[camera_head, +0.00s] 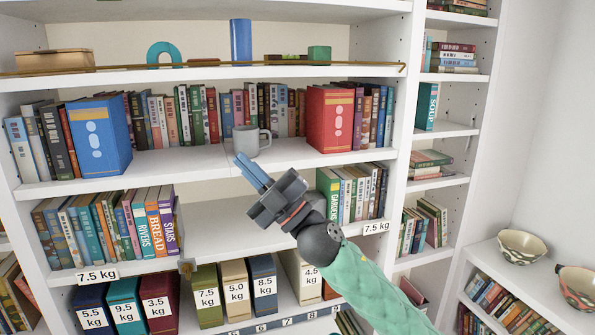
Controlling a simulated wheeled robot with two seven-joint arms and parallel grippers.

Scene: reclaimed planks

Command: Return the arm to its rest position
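My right arm comes in from the lower right with a green sleeve and a dark wrist. Its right gripper (242,163) is in front of the bookcase, with two blue fingers close together, pointing up and left. I see nothing between them. The fingertips appear just below and in front of a grey mug (246,144), which stands upright on the middle shelf; the mug looks free of the gripper. My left gripper is not in view.
The white bookcase (215,160) has shelf edges around the arm. A blue box (99,138) and a red box (329,120) stand among books on the mug's shelf. Weight-labelled boxes (207,296) stand below. Bowls (522,246) sit on a low unit at right.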

